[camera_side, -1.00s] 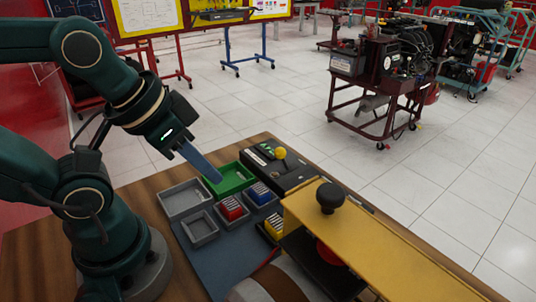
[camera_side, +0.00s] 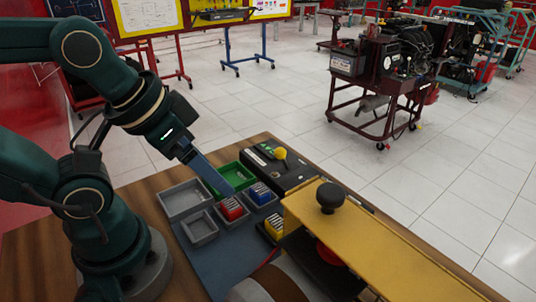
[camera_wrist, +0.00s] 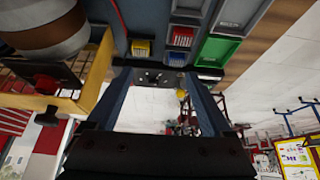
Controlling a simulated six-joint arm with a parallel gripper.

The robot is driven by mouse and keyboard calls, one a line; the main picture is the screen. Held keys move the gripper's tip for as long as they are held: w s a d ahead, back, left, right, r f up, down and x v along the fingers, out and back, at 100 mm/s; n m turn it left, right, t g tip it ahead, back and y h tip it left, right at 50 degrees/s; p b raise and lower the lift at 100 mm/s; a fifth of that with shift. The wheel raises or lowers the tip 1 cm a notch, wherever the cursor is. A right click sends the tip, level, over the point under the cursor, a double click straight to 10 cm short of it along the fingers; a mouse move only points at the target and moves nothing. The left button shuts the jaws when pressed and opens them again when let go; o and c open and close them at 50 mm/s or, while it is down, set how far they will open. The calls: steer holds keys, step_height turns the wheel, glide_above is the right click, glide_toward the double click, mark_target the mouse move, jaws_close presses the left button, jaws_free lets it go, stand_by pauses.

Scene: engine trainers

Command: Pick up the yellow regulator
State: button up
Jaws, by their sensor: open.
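The yellow regulators (camera_side: 274,228) sit in a small bin, partly hidden by the edge of the yellow machine. They also show as a yellow block in the wrist view (camera_wrist: 140,47), above and left of the space between my fingers. My gripper (camera_side: 229,187) hangs above the green tray and the red parts, up and left of the yellow ones. In the wrist view, its two fingers (camera_wrist: 157,76) are spread apart with nothing held between them.
Red parts (camera_side: 231,208) and blue parts (camera_side: 260,193) fill bins beside the green tray (camera_side: 240,171). Two grey trays (camera_side: 184,212) look empty. A black box with a yellow-knobbed lever (camera_side: 281,154) stands behind. The yellow machine with a black knob (camera_side: 330,196) stands right.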

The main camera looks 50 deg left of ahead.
steer(key=g, duration=0.5)
glide_above(277, 221)
steer(key=f, duration=0.7)
steer(key=shift+w, duration=0.2)
steer(key=shift+s+f+g, duration=0.15)
steer(key=shift+f+g, duration=0.15)
steer(key=shift+f, duration=2.45)
steer(key=shift+c, duration=0.3)
